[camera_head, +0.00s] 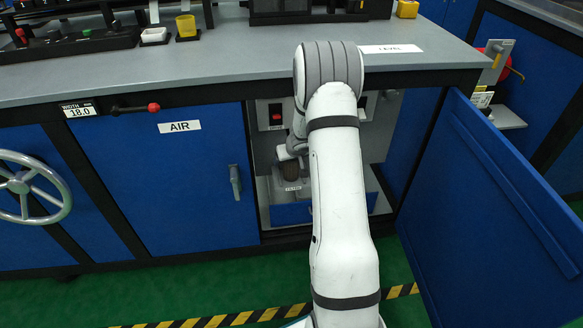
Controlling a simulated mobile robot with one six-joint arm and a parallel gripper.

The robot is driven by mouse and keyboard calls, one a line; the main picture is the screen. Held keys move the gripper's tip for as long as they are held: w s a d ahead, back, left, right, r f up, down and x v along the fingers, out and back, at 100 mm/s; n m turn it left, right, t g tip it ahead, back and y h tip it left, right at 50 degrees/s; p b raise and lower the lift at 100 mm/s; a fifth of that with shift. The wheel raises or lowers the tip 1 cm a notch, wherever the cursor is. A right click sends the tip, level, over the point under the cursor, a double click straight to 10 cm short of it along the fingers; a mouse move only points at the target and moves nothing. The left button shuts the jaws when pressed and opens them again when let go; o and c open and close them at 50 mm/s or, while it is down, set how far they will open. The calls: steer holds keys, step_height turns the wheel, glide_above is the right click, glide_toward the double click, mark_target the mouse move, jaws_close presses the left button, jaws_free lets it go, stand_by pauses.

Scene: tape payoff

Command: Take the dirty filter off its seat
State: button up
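A dark brown, rounded thing that looks like the dirty filter (290,170) stands inside the open cabinet bay, above a small white label (292,188). Its seat is too small and dark to make out. My arm reaches into the bay from the front. The end of my arm, with my gripper (289,157), is small and partly hidden behind my own arm links. It is right at the top of the brown thing. I cannot tell whether it touches it or how its fingers stand.
The blue cabinet door (500,200) stands open at the right. A closed blue door marked AIR (180,127) is at the left of the bay. The grey worktop (230,60) overhangs the bay. A red switch (276,117) sits on the bay's back wall.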

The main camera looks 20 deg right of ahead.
steer(key=shift+c, duration=0.5)
steer(key=c, duration=1)
steer(key=shift+r, duration=0.1)
